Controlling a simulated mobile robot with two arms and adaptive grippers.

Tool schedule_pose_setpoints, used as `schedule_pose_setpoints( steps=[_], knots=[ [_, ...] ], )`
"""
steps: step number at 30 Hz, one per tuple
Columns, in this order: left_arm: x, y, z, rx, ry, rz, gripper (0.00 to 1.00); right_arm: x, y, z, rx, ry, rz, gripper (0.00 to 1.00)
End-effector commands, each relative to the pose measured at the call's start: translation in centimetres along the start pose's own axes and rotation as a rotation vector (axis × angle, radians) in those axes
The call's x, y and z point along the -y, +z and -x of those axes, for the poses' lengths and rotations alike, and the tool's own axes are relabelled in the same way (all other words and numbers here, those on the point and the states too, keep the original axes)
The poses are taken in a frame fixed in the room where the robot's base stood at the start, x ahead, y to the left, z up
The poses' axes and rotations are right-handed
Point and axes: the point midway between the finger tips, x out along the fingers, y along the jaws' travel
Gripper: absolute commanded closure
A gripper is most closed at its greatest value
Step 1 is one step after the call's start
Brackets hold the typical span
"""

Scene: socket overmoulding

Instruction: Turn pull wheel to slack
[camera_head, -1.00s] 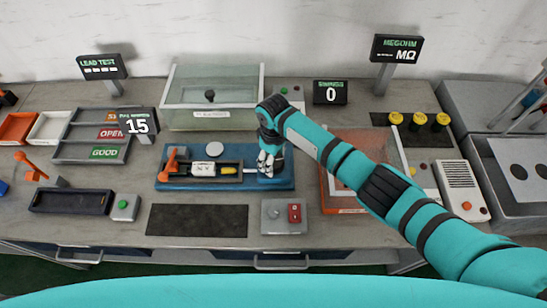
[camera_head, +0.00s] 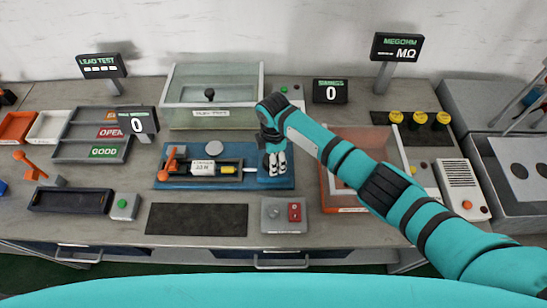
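The blue pull fixture (camera_head: 200,184) lies mid-table, with an orange lever (camera_head: 171,160) at its left, a white block (camera_head: 204,168) and a yellow piece (camera_head: 228,170) in its channel. My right gripper (camera_head: 276,170) points down over the fixture's right end. No pull wheel can be made out; the gripper covers the spot at the end of the thin rod. Whether its fingers are open or closed on something is too small to tell. The small display (camera_head: 137,123) at left reads 0. My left gripper is not in view.
A clear-walled box (camera_head: 213,95) stands behind the fixture. A clear-sided orange-based box (camera_head: 345,185) is close to the right, under my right arm. A switch box (camera_head: 284,215) and a dark mat (camera_head: 197,220) lie in front. Sorting trays (camera_head: 92,135) are at left.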

Motion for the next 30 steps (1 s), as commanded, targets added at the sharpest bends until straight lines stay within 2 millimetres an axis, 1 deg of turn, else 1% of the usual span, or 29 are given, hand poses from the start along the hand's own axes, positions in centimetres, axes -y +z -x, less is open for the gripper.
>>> schedule_pose_setpoints(
  steps=[6,15,21,30],
  knots=[
    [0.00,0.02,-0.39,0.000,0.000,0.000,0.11,-0.21,-0.01,0.14,0.000,0.006,0.191,0.72],
    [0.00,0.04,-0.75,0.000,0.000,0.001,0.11,-0.23,0.00,0.18,0.001,0.007,0.383,0.72],
    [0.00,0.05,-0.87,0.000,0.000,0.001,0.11,-0.22,-0.02,0.22,0.001,0.007,0.452,0.72],
    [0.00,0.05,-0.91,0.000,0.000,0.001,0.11,-0.22,-0.03,0.24,0.001,0.007,0.484,0.72]
  ],
)
